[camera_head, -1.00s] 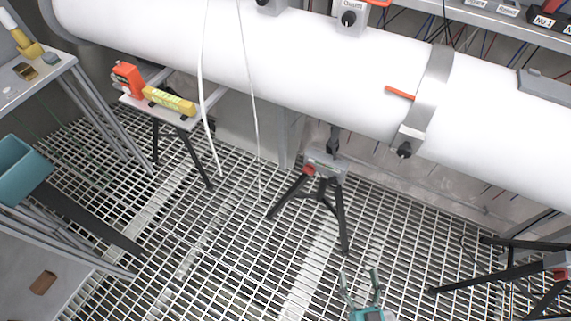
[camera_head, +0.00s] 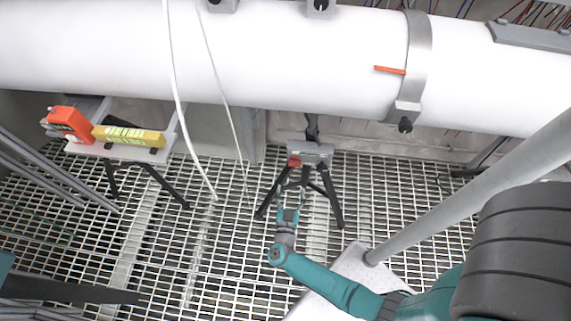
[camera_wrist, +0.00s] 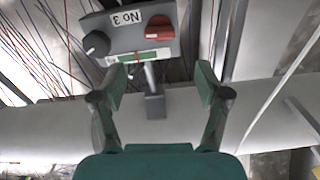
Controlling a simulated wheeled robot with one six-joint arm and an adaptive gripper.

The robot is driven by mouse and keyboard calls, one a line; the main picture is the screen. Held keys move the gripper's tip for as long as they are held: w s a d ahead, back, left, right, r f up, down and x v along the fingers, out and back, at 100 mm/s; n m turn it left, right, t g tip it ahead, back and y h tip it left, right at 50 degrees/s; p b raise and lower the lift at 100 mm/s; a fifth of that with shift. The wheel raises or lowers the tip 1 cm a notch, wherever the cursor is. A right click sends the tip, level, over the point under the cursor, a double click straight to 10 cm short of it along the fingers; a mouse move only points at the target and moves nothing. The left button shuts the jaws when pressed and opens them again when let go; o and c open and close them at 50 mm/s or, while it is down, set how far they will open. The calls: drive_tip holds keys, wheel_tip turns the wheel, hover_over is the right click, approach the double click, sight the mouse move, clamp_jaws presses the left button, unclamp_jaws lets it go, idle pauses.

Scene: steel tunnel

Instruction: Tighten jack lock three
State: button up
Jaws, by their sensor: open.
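The jack (camera_head: 318,153) is a grey box on a black tripod under the white pipe, with a red knob (camera_head: 294,161) at its left in the head view. In the wrist view the box (camera_wrist: 128,36) has an upside-down "No 3" label, a red knob (camera_wrist: 160,27) at right, a dark grey knob (camera_wrist: 96,43) at left and a green strip below. My gripper (camera_head: 291,201) is in front of the tripod, pointing at the jack. In the wrist view my gripper (camera_wrist: 161,80) is open and empty, its fingers apart just short of the box.
The white pipe (camera_head: 280,55) runs across the back with a metal clamp band (camera_head: 417,60) and an orange lever (camera_head: 390,70). White cables hang before it. A small table (camera_head: 118,151) at left bears an orange device (camera_head: 70,124) and a yellow level (camera_head: 128,136). Grating floor lies open around the tripod.

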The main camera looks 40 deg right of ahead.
sight(294, 166)
drive_tip(key=x, duration=1)
drive_tip(key=shift+w+d, duration=0.15)
drive_tip(key=shift+d, duration=0.1)
drive_tip(key=c, duration=1.2)
